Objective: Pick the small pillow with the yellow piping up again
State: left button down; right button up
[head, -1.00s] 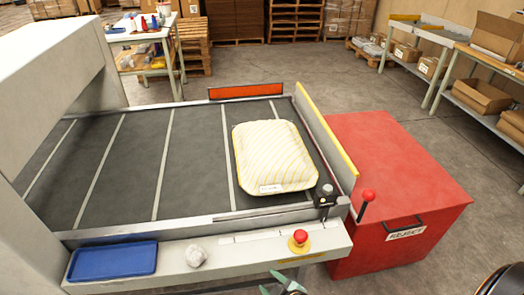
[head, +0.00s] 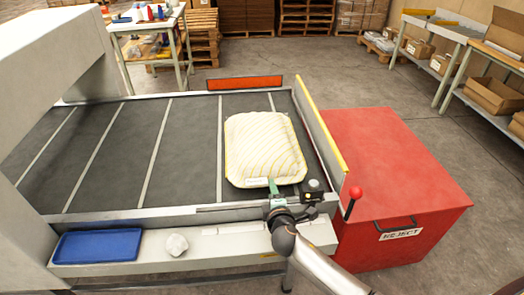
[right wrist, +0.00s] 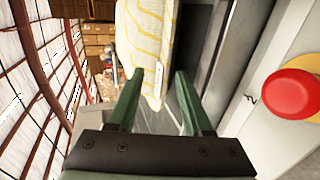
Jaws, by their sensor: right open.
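The small pillow (head: 263,145) is cream with yellow stripes and yellow edging, and lies flat on the dark belt near its right end. A small white label shows on its near edge. My right gripper (head: 276,187) is at the pillow's near edge, its arm coming from the bottom right. In the right wrist view, the gripper (right wrist: 158,78) is open, its two green fingers apart, with the striped pillow (right wrist: 147,35) ahead between them. I cannot tell whether a finger touches the pillow. My left gripper is not in view.
A yellow-topped side wall (head: 322,125) borders the belt's right end, beside a red reject bin (head: 400,160). A red-knobbed lever (head: 354,195) stands near the corner. A blue tray (head: 98,245) and a crumpled pale lump (head: 174,245) sit on the front ledge. A red button (right wrist: 292,93) is close to my right gripper.

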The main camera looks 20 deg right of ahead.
jog(key=b+x, duration=0.2)
jog(key=x, duration=0.1)
jog(key=f+b+x, duration=0.1)
jog(key=x, duration=0.2)
jog(key=shift+s+b, duration=0.2)
jog(key=shift+b, duration=0.15)
jog(key=shift+w+d+f+b, duration=0.2)
jog(key=shift+w+b, duration=0.15)
jog(key=shift+w, duration=0.3)
jog(key=shift+f, duration=0.1)
grip_shut()
jog(key=shift+s, duration=0.1)
